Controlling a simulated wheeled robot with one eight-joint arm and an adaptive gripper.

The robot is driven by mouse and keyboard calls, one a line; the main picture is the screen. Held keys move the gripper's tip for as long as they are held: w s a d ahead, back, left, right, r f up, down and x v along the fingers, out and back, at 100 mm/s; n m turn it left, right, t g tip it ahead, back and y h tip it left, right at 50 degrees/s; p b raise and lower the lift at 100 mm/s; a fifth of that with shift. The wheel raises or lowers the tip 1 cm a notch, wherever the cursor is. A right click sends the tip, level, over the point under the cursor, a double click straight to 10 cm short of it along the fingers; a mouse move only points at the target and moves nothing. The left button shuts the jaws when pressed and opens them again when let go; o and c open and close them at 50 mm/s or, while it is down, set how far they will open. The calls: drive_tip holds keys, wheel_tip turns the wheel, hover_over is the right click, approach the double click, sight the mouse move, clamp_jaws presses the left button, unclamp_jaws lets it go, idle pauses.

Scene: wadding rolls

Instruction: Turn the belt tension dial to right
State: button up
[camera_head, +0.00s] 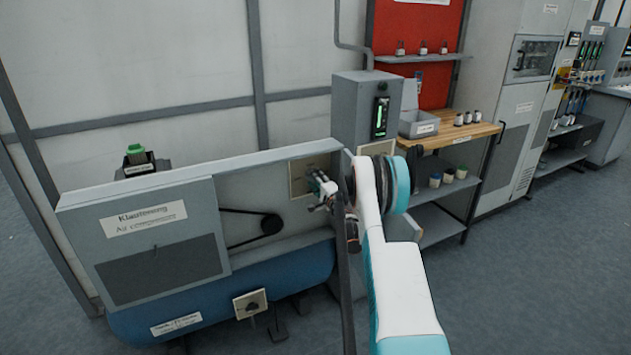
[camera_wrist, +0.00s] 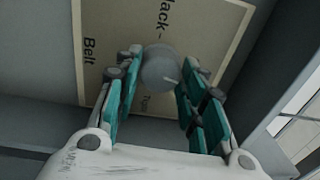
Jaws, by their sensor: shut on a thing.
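The belt tension dial (camera_wrist: 158,62) is a grey round knob on a beige plate (camera_wrist: 105,32) marked "Belt" in the wrist view. A short pale mark on the knob points to the lower right of that picture. My gripper (camera_wrist: 160,68) has its teal fingers on both sides of the knob and is shut on it. In the head view, the beige plate (camera_head: 299,178) is on the upper right of the grey machine's front. My gripper (camera_head: 324,190) is at the plate there and hides the dial.
The grey machine (camera_head: 236,155) has an open bay with a belt and pulley (camera_head: 270,226) left of my gripper. A blue tank (camera_head: 215,300) with another dial plate (camera_head: 250,304) lies below. A control box (camera_head: 352,105) and wooden bench (camera_head: 460,134) stand behind. Floor is clear at right.

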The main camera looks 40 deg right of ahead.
drive_tip(key=shift+n, duration=1.1)
drive_tip(key=o, duration=1.1)
drive_tip(key=shift+a, duration=0.1)
drive_tip(key=shift+s, duration=0.1)
drive_tip(key=v, duration=0.7)
drive_tip(key=shift+s+f, duration=0.1)
drive_tip(key=shift+s, duration=0.05)
